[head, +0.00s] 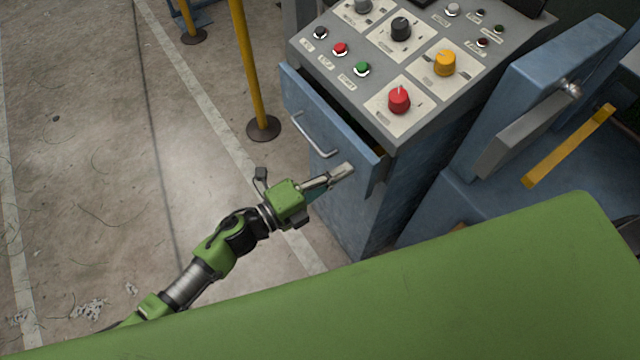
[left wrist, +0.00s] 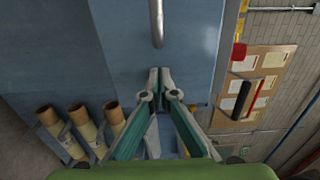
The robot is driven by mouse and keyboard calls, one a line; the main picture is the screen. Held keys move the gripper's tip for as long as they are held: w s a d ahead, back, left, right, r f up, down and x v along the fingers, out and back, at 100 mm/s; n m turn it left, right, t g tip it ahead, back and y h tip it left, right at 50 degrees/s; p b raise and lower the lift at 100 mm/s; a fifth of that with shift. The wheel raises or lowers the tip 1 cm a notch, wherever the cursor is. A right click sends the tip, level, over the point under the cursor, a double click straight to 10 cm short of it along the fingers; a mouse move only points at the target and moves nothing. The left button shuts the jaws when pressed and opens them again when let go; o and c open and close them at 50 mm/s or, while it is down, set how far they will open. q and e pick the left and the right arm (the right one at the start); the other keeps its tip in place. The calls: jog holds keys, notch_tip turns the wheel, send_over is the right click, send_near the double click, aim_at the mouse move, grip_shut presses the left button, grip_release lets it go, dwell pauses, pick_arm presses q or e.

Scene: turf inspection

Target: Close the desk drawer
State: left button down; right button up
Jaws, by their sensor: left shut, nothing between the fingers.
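The desk drawer (head: 341,128) is a blue-grey front with a metal bar handle (head: 312,137), and it stands out from the control desk (head: 400,150) with a dark gap behind its top edge. My left gripper (head: 345,171) is shut and empty, in front of the drawer front, to the lower right of the handle. In the left wrist view, the shut fingertips (left wrist: 158,74) point at the blue drawer front (left wrist: 195,45), and the handle (left wrist: 157,25) shows above them. I cannot tell whether the fingertips touch the front. My right gripper is not in view.
The desk top carries a red knob (head: 399,100), a yellow knob (head: 445,63) and several buttons. A yellow post (head: 248,70) stands left of the desk. A blue machine (head: 545,95) is to the right. The concrete floor (head: 90,150) at left is mostly clear.

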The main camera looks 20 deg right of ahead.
aim_at(362, 159)
pick_arm(q)
jog(key=b+x, duration=0.1)
jog(key=x, duration=0.4)
jog(key=shift+w+d, duration=0.15)
jog(key=shift+d, duration=0.15)
jog(key=shift+d+r, duration=0.1)
jog(key=shift+r, duration=0.1)
